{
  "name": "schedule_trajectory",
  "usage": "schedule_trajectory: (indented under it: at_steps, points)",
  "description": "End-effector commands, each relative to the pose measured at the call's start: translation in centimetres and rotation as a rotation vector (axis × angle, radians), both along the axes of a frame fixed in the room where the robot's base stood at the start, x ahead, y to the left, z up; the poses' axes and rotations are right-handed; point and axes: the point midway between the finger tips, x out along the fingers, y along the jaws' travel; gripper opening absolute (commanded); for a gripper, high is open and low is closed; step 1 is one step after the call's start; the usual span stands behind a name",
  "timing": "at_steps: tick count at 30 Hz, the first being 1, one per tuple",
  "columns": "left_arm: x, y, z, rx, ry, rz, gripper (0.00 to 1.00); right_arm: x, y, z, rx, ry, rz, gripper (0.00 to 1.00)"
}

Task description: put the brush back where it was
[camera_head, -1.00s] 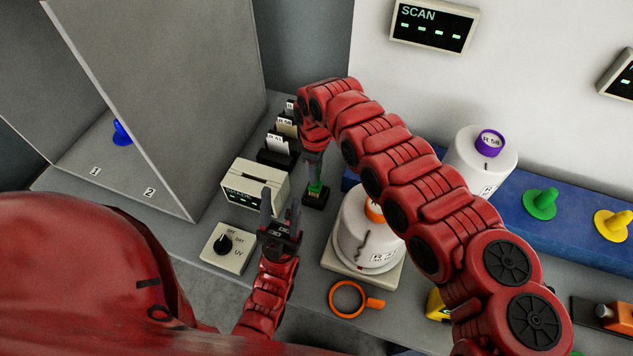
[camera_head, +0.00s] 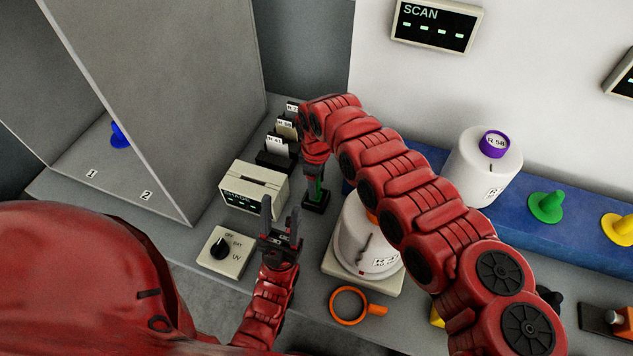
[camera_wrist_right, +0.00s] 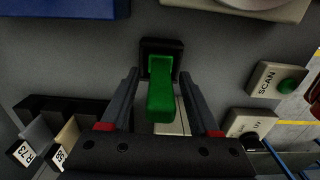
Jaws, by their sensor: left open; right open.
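The brush shows as a green handle (camera_wrist_right: 160,98) in the right wrist view, standing in a small black holder (camera_wrist_right: 148,48). In the head view the holder (camera_head: 315,204) stands on the grey bench, with a little of the green brush (camera_head: 316,188) visible above it. My right gripper (camera_wrist_right: 158,76) is open, with one finger on each side of the green handle and a gap to each. In the head view this gripper (camera_head: 316,172) is above the holder and partly hides the brush. My left gripper (camera_head: 281,212) is open and empty, nearer the front.
A beige box with a display (camera_head: 253,188) and a dial box (camera_head: 224,249) stand to the left. A white bobbin (camera_head: 365,245) on a beige base is close on the right. An orange ring (camera_head: 348,305) lies in front. Labelled cards (camera_head: 277,146) stand behind.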

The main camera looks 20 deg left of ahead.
Motion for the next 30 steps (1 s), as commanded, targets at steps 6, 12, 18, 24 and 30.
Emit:
schedule_trajectory:
  at_steps: [6,12,18,24,30]
  points:
    - [0.0,0.0,0.9,0.0,0.0,0.0,0.5,0.0,0.0,0.9,0.0,0.0,0.0,0.62]
    - [0.0,0.0,3.3,0.0,0.0,0.0,0.5,0.1,0.1,5.1,0.003,-0.002,0.001,0.62]
    - [0.0,0.0,5.2,0.0,0.0,0.0,0.5,0.1,0.1,9.6,0.001,-0.003,0.002,0.62]
    - [0.0,0.0,5.8,0.0,0.0,0.0,0.5,0.1,0.0,11.9,0.0,-0.001,0.001,0.62]
    - [0.0,0.0,5.8,0.0,0.0,0.0,0.5,0.0,0.0,12.4,-0.002,0.001,0.002,0.62]
